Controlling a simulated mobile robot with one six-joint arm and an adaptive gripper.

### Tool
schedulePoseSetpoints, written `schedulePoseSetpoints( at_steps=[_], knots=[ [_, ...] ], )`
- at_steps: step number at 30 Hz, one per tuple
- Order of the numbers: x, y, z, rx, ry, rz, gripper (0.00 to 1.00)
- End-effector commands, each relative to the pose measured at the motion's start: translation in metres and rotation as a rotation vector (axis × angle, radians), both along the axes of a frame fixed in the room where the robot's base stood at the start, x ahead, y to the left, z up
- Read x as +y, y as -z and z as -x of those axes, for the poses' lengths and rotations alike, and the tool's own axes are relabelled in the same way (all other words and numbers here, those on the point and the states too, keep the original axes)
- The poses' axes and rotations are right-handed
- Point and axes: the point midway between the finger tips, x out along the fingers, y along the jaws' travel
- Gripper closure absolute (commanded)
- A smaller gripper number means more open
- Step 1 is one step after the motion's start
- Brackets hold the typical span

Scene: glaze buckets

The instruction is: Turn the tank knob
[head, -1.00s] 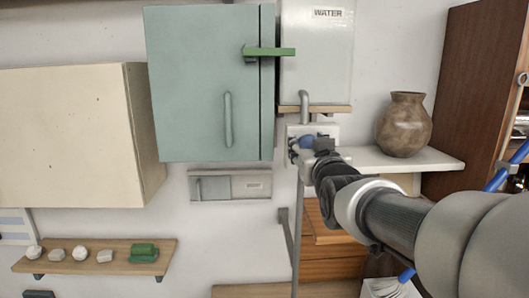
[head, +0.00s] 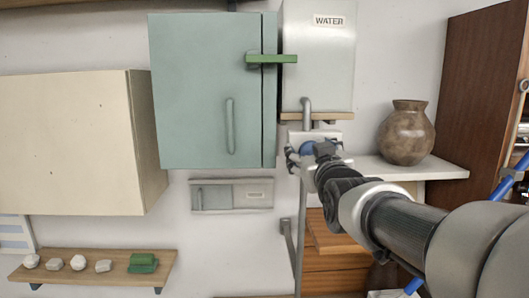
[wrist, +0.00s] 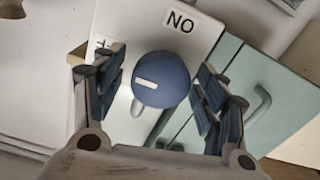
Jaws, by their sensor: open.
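The tank knob (head: 307,149) is blue and round, on a white plate (head: 331,138) below the grey tank (head: 320,60) labelled WATER. In the wrist view the knob (wrist: 162,85) faces me, with a short white mark on its left part pointing left. My gripper (wrist: 160,92) is open, one blue-padded finger on each side of the knob. Gaps show on both sides, so it is not clamped. In the head view my gripper (head: 312,154) partly covers the plate and knob. The plate carries a label reading NO (wrist: 181,21); another label is mostly hidden by the left finger.
A green-grey cabinet (head: 195,100) with a green lever (head: 270,58) is left of the tank. A brown vase (head: 406,133) stands on a white shelf (head: 435,169) to the right. A pipe (head: 306,112) runs down from the tank toward the plate.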

Motion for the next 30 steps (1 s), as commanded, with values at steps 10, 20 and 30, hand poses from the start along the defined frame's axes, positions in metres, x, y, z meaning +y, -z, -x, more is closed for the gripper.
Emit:
schedulePoseSetpoints(
  at_steps=[10,20,30],
  knots=[
    [0.0,-0.001,0.018,-0.002,0.0,0.0,0.34],
    [0.0,-0.002,0.087,-0.003,0.0,-0.001,0.34],
    [0.0,0.0,0.12,0.0,0.0,0.0,0.34]
  ],
)
